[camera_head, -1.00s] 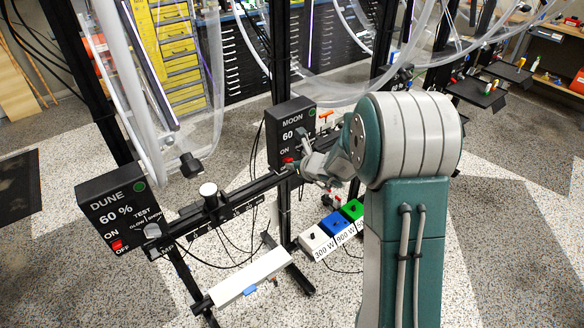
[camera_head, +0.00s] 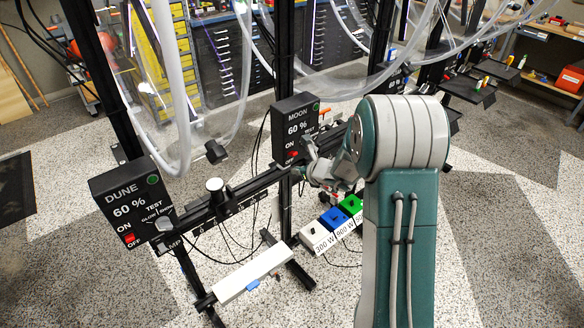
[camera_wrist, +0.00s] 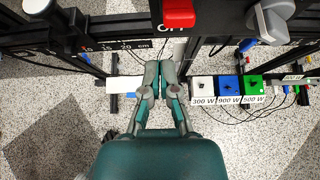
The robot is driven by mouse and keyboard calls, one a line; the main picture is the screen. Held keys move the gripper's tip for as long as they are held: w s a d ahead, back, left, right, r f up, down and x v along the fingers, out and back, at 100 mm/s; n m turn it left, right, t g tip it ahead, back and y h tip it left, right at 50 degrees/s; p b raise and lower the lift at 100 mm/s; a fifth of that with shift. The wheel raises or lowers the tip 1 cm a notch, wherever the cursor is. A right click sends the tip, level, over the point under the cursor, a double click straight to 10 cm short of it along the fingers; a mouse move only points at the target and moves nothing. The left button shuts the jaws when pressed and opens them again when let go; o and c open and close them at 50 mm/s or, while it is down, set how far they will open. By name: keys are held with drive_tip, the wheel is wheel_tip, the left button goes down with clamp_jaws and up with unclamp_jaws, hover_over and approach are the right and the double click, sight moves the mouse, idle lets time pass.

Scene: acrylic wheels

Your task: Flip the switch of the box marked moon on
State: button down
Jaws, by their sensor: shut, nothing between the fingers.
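The black box marked MOON (camera_head: 293,112) is on the rail at the centre in the head view. It reads 60 % and has ON and TEST lettering. My arm hides part of the area right of the box.
A second black box marked DUNE (camera_head: 122,190) with its own red switch is at the left. A black rail (camera_head: 250,190) with a knob joins the boxes. White, blue and green blocks (camera_head: 333,219) stand below.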

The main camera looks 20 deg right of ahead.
drive_tip(key=shift+s+d+r, duration=1.75)
drive_tip(key=shift+s+r, duration=0.25)
drive_tip(key=shift+r, duration=2)
drive_tip(key=s+a+r+n+g+y, duration=0.2)
drive_tip(key=s+a+r+n+g, duration=0.1)
drive_tip(key=s+a+r+n, duration=0.8)
drive_tip(key=s+d+n+g+h, duration=0.2)
drive_tip(key=s+n+h, duration=0.4)
drive_tip(key=s+n, duration=1.4)
drive_tip(key=shift+s+r, duration=0.15)
drive_tip(key=shift+s, duration=0.25)
